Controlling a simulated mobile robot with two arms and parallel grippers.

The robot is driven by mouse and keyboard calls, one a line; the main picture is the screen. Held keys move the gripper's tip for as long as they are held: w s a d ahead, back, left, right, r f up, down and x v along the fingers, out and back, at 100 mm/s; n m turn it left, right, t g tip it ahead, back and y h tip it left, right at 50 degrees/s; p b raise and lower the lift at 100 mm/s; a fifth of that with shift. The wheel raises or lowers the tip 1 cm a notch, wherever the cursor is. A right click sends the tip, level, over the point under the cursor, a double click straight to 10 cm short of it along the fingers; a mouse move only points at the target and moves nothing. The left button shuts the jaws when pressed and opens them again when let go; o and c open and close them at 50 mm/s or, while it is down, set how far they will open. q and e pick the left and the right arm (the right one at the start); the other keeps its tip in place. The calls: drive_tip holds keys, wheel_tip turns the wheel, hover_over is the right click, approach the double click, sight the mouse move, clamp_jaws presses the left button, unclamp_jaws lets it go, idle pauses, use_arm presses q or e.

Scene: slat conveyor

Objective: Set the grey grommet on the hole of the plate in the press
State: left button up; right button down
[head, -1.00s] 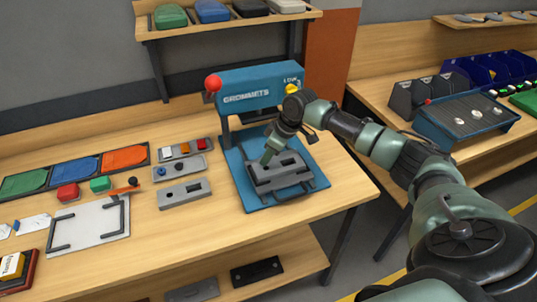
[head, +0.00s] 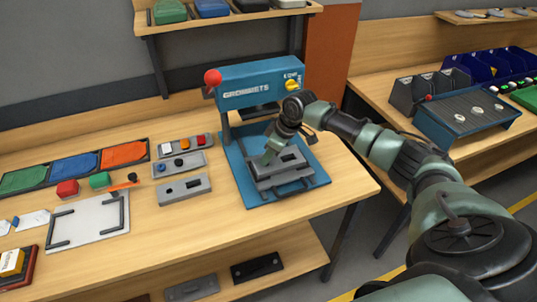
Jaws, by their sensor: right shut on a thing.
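The blue press (head: 250,92), marked GROMMETS, stands on the bench with a red ball on its lever and a yellow knob. A grey plate (head: 290,172) lies in the holder on the press's blue base (head: 247,189). A dark slot shows in the plate's upper face; its other hole is hidden by my gripper. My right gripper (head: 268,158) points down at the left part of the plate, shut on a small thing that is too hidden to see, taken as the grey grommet. I cannot tell whether it touches the plate. My left gripper is out of view.
Left of the press are grey blocks (head: 171,194) holding small coloured parts, and a white board (head: 86,222) with dark corner strips. Green, blue and orange trays (head: 74,168) lie behind. The press head overhangs the back of the base.

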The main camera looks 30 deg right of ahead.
drive_tip(key=shift+f, duration=0.3)
idle(0.4)
drive_tip(key=shift+f+p, duration=0.2)
drive_tip(key=shift+p, duration=0.45)
idle(0.7)
drive_tip(key=c, duration=1)
unclamp_jaws()
drive_tip(key=shift+c, duration=0.2)
drive_tip(key=shift+r, duration=0.1)
drive_tip(key=b+v, duration=0.2)
drive_tip(key=v, duration=0.5)
drive_tip(key=shift+s+r, duration=0.15)
drive_tip(key=shift+r, duration=0.1)
drive_tip(key=shift+d, duration=0.15)
